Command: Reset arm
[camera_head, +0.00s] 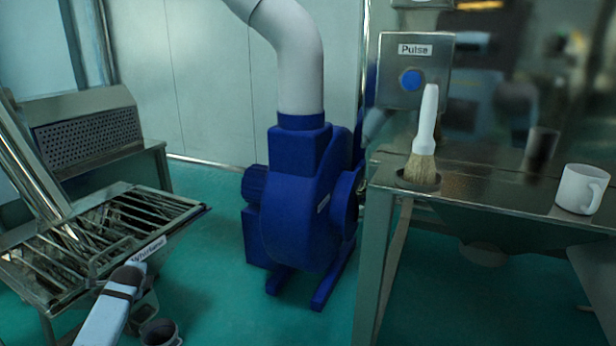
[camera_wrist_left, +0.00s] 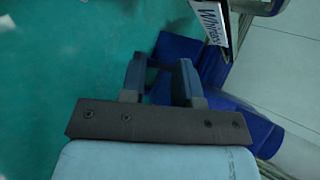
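My left arm comes in at the lower left of the head view, in front of the slatted metal tray. Its left gripper (camera_head: 140,284) is small and partly hidden there. In the left wrist view the two dark fingers of the gripper (camera_wrist_left: 160,64) stand apart with nothing between them. Green floor and blue machine parts show beyond them. My right arm and gripper are not in view.
A slatted metal tray (camera_head: 150,205) stands close to my left gripper. A blue blower (camera_head: 300,205) with a grey duct (camera_head: 297,60) stands in the middle. At right, a metal table (camera_head: 480,190) bears an upright brush (camera_head: 425,140) and a white mug (camera_head: 578,188). A Pulse button (camera_head: 411,80) is behind.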

